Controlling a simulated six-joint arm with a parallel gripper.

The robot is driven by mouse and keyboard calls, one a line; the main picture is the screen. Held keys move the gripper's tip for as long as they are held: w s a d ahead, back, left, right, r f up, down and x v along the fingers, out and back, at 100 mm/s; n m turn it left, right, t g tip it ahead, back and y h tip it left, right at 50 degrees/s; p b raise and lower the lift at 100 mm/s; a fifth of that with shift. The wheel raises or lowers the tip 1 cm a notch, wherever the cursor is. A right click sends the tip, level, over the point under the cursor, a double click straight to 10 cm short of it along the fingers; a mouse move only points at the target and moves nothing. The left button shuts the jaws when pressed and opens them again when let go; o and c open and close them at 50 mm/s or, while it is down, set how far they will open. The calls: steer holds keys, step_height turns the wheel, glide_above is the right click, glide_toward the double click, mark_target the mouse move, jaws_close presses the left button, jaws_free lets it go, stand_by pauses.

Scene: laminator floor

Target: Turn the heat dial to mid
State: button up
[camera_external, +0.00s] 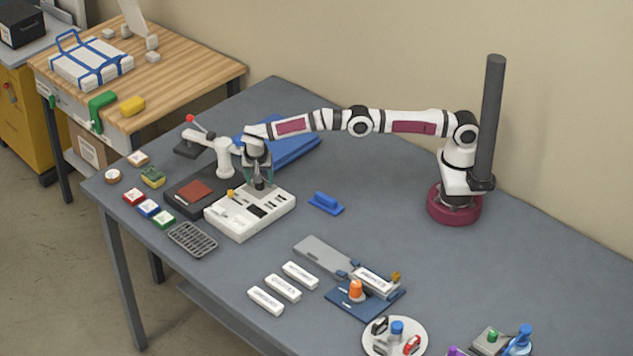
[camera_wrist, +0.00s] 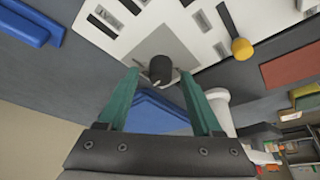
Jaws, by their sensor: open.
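The laminator control panel is a white box (camera_external: 236,220) on the grey table in the external view. It also shows at the top of the wrist view (camera_wrist: 120,22). The heat dial looks to be the dark round knob (camera_wrist: 160,69) on a grey square plate, with a light pointer mark at its lower left. My gripper (camera_external: 260,185) is over the back edge of the box in the external view. In the wrist view its two green fingers (camera_wrist: 160,85) are open, one on each side of the knob, with gaps visible. Any dial markings are too small to read.
A yellow knob (camera_wrist: 242,48) stands on the box. A dark base with a reddish pad (camera_external: 195,191) is beside the box, near a white press with a red-tipped lever (camera_external: 190,118). Blue folders (camera_external: 290,150) lie behind, and a blue clamp-like piece (camera_external: 326,203) lies right.

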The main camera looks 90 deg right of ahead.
steer(key=r, duration=0.4)
steer(key=shift+s+d+r, duration=0.2)
steer(key=shift+d+r, duration=0.1)
steer(key=shift+d, duration=0.05)
steer(key=s+d+r, duration=0.6)
steer(key=d, duration=0.2)
steer(key=shift+s+d+r, duration=0.15)
steer(key=shift+s+d, duration=0.15)
steer(key=shift+s, duration=0.05)
steer(key=s+a+r+n+y, duration=0.1)
steer(key=s+a+r+n, duration=0.3)
steer(key=s, duration=0.4)
steer(key=s+a+r+n+y, duration=0.2)
steer(key=s+a+r, duration=0.35)
steer(key=s, duration=0.25)
steer(key=s+a+f+n+y, duration=0.1)
steer(key=s+a+f+n, duration=0.1)
steer(key=s, duration=0.8)
steer(key=s+a+f+n+y, duration=0.2)
steer(key=s+a+n, duration=0.2)
steer(key=s+a, duration=0.3)
steer(key=s, duration=0.4)
steer(key=shift+s+a+n, duration=0.25)
steer(key=shift+s+n, duration=0.05)
steer(key=shift+n, duration=0.1)
